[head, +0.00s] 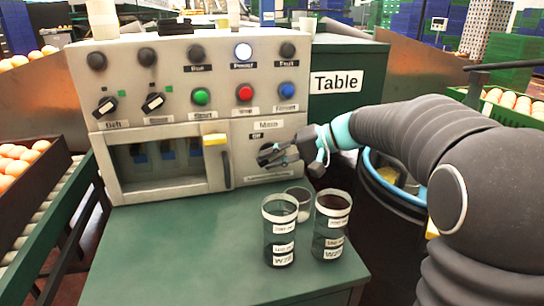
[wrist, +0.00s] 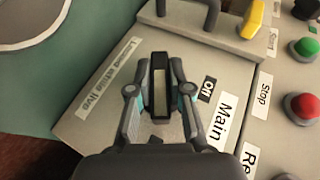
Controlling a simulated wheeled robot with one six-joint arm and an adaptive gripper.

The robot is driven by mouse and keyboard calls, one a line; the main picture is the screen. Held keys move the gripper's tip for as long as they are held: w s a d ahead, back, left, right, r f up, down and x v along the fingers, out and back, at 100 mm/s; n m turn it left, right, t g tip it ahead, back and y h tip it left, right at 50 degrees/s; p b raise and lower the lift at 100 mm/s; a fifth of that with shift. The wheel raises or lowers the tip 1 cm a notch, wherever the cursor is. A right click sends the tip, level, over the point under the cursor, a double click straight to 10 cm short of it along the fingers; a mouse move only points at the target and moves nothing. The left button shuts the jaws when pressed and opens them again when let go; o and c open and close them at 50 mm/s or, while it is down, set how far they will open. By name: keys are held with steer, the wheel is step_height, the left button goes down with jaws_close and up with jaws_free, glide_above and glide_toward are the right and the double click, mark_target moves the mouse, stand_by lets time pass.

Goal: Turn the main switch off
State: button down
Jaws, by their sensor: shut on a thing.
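The main switch (head: 266,152) is a dark rotary handle at the lower right of the grey control panel, below the label "Main" with a small "Off" mark above its left part. In the wrist view its handle (wrist: 160,85) stands upright in the picture between my fingers, with the "Off" mark (wrist: 208,89) to its right. The handle seems to lie roughly level on the panel. My gripper (head: 280,154) reaches in from the right and is shut on the handle; it also shows in the wrist view (wrist: 157,95). The fingers hide part of the switch's base.
The white Power lamp (head: 243,51) is lit. Red Stop (head: 245,93) and green Start (head: 200,96) buttons sit above. Two labelled cups (head: 279,232) (head: 330,228) and another glass (head: 298,196) stand on the green table just below my gripper. A yellow-handled lever (head: 215,140) is to the left.

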steer(key=h, duration=0.1)
steer(key=n+h+p, duration=0.1)
steer(key=h, duration=0.1)
steer(key=shift+r+p, duration=0.25)
steer(key=shift+p, duration=0.05)
steer(key=t+h+p, duration=0.1)
steer(key=h+p, duration=0.1)
steer(key=h, duration=0.1)
steer(key=shift+a+n+h, duration=0.1)
steer(key=shift+n+h, duration=0.3)
steer(key=t+h+p, duration=0.1)
steer(key=h+p, duration=0.2)
steer(key=shift+n, duration=0.4)
steer(key=shift+f+h+p, duration=0.2)
steer(key=shift+h+p, duration=0.1)
steer(key=shift+h, duration=0.5)
steer(key=c, duration=1.1)
jaws_free()
steer(key=shift+r, duration=0.1)
